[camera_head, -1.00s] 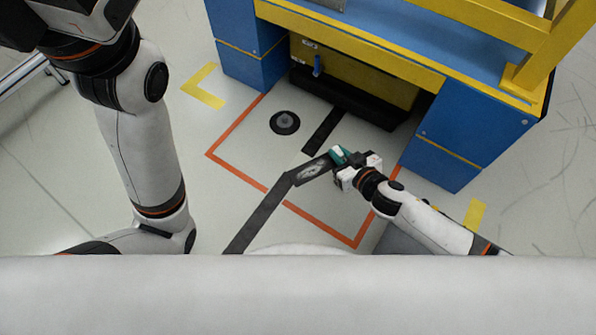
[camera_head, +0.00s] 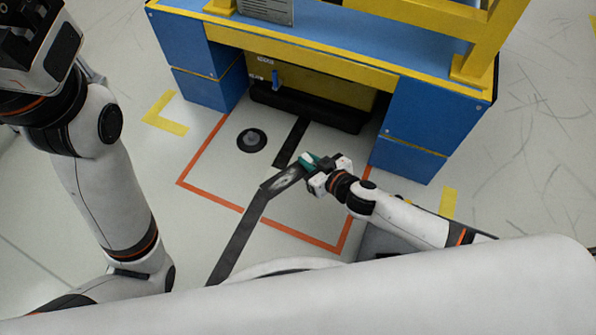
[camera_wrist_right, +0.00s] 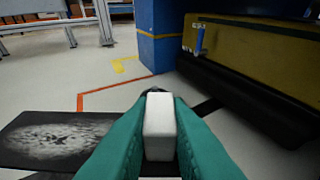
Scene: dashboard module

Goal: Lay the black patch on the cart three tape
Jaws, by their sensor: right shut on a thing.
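My right gripper (camera_head: 305,160) is low over the floor at the right end of a scuffed section (camera_head: 285,179) of black tape. In the right wrist view its teal fingers (camera_wrist_right: 160,140) are shut on a white block (camera_wrist_right: 160,125), with something dark just behind and below it. I cannot tell whether this is the black patch. The scuffed section (camera_wrist_right: 55,138) lies left of the fingers there, with a pale worn area. A long black tape strip (camera_head: 237,238) runs from it to the lower left; another black strip (camera_head: 291,143) runs toward the workstation. My left gripper's fingers are not in view.
An orange outline (camera_head: 210,196) frames this floor area. A round black disc (camera_head: 251,140) lies inside it. A blue and yellow workstation (camera_head: 411,140) stands behind, with a black bumper (camera_head: 305,107) low under it. Yellow corner marks (camera_head: 163,119) lie outside the outline. The floor at left is clear.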

